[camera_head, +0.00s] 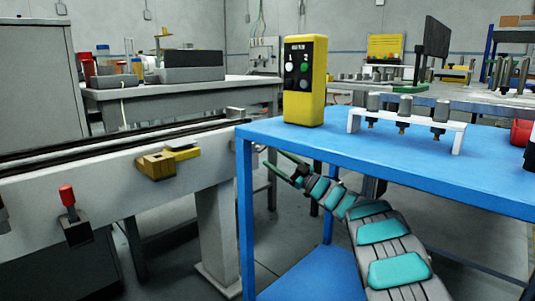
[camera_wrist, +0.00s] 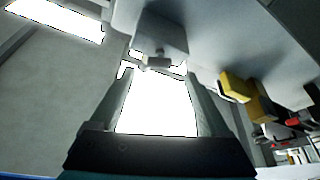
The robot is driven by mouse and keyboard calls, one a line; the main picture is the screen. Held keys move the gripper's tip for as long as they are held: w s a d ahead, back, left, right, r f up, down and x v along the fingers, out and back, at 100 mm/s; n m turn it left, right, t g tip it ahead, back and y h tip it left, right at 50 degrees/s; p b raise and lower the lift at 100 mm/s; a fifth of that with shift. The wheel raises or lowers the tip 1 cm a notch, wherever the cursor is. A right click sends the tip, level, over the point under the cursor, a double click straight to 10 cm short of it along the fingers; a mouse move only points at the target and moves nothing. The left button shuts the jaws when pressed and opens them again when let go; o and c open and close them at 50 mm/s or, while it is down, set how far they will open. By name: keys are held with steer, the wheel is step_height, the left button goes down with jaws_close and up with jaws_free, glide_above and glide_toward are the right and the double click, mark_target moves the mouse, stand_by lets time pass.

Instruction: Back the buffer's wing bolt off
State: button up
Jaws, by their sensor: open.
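A small pale wing-shaped piece (camera_wrist: 157,61), which looks like the wing bolt, hangs under a grey block (camera_wrist: 150,32) in the wrist view. My gripper (camera_wrist: 160,76) is open, with the piece just past the fingertips and roughly between them, not visibly held. In the head view my gripper (camera_head: 273,158) points left towards the end of the pale rail (camera_head: 110,172), below the blue table's top. A small pale piece (camera_head: 258,148) shows at the rail end near the fingertips. I cannot tell whether finger and bolt touch.
A yellow block (camera_head: 155,165) sits on the rail's side and also shows in the wrist view (camera_wrist: 238,88). A red-handled lever (camera_head: 67,196) is further left. The blue table (camera_head: 330,140) bears a yellow button box (camera_head: 305,82) and a white rack (camera_head: 455,137) above my arm.

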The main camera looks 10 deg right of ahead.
mark_target(260, 148)
steer(key=shift+x, duration=2.2)
steer(key=shift+r, duration=0.1)
jaws_close()
